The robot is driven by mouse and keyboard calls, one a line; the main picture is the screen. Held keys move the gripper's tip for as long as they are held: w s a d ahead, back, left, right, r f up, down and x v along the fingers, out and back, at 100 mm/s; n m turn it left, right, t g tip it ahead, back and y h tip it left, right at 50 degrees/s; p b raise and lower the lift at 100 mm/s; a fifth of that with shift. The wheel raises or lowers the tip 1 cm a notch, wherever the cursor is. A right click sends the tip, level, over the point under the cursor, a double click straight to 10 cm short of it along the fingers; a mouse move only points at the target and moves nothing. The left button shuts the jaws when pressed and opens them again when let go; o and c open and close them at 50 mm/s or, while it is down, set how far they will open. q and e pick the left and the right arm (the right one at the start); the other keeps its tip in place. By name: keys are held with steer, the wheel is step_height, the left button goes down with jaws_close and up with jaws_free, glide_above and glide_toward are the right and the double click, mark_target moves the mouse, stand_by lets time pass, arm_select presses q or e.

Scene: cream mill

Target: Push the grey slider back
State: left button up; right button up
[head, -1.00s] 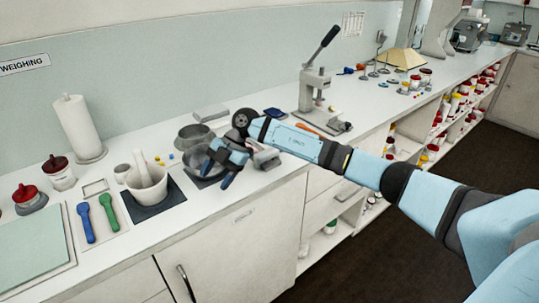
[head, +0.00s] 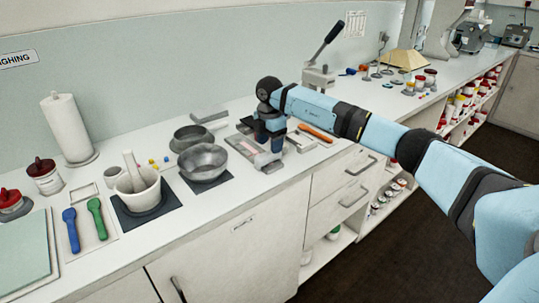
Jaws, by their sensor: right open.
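A flat grey device (head: 243,147) with a pinkish strip lies on the counter, right of the metal bowl. A small grey block (head: 268,161) sits at its front right end and looks like the grey slider. My right gripper (head: 270,143) points down just above and behind this block, its blue fingers apart and empty. I cannot tell whether a finger touches the block. The gripper and wrist hide part of the device. My left gripper is not in view.
Left of the device stand a metal bowl (head: 203,161), a dark pan (head: 192,137) and a white mortar (head: 136,188). An orange-handled tool (head: 315,132) lies to the right. A lever press (head: 318,76) stands behind my arm. The front counter strip is clear.

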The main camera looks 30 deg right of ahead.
mark_target(269, 152)
steer(key=shift+f, duration=2.2)
steer(key=shift+c, duration=0.2)
jaws_close()
steer(key=shift+r, duration=0.1)
